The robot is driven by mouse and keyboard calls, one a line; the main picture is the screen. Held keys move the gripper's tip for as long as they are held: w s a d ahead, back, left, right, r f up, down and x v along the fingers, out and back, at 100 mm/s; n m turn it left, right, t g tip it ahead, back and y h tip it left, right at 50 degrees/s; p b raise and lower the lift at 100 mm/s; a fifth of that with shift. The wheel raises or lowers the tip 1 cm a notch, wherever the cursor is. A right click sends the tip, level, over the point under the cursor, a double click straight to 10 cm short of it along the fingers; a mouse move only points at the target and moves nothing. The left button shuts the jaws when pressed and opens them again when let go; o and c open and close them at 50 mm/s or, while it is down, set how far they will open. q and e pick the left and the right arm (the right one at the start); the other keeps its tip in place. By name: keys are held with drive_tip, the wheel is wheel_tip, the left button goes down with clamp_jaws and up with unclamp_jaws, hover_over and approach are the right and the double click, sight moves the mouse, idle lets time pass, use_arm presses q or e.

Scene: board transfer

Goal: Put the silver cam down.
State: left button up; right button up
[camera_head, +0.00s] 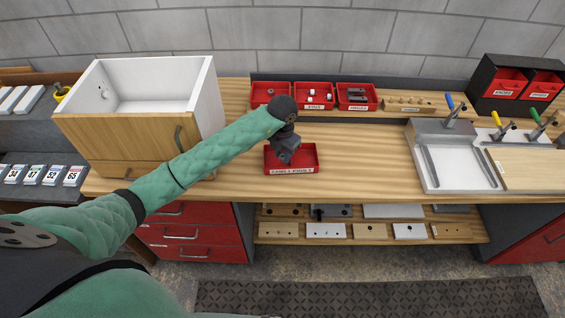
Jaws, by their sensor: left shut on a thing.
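My left gripper (286,157) points down over the small red tray (306,168) on the wooden bench, with its fingertips at or just above the tray's inside. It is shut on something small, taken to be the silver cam. The cam itself cannot be made out, as the dark gripper hides it. The tray has a white label on its front, too small to read surely. My right gripper is out of view.
Three red bins (314,95) with small parts stand behind the tray. A white cabinet with a wooden front (125,135) stands at left, beside my forearm. A grey fixture (452,160) with clamps is at right. Bare bench top lies between tray and fixture.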

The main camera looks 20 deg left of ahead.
sight(282, 156)
use_arm(q)
drive_tip(key=shift+w+a+f, duration=0.1)
drive_tip(key=shift+w+f, duration=0.05)
drive_tip(key=shift+f, duration=0.25)
wheel_tip(282, 156, down, 3)
drive_tip(key=shift+f+b, duration=0.2)
drive_tip(key=shift+b, duration=0.45)
drive_tip(key=o, duration=1)
drive_tip(key=shift+f, duration=0.1)
drive_tip(key=shift+c, duration=0.2)
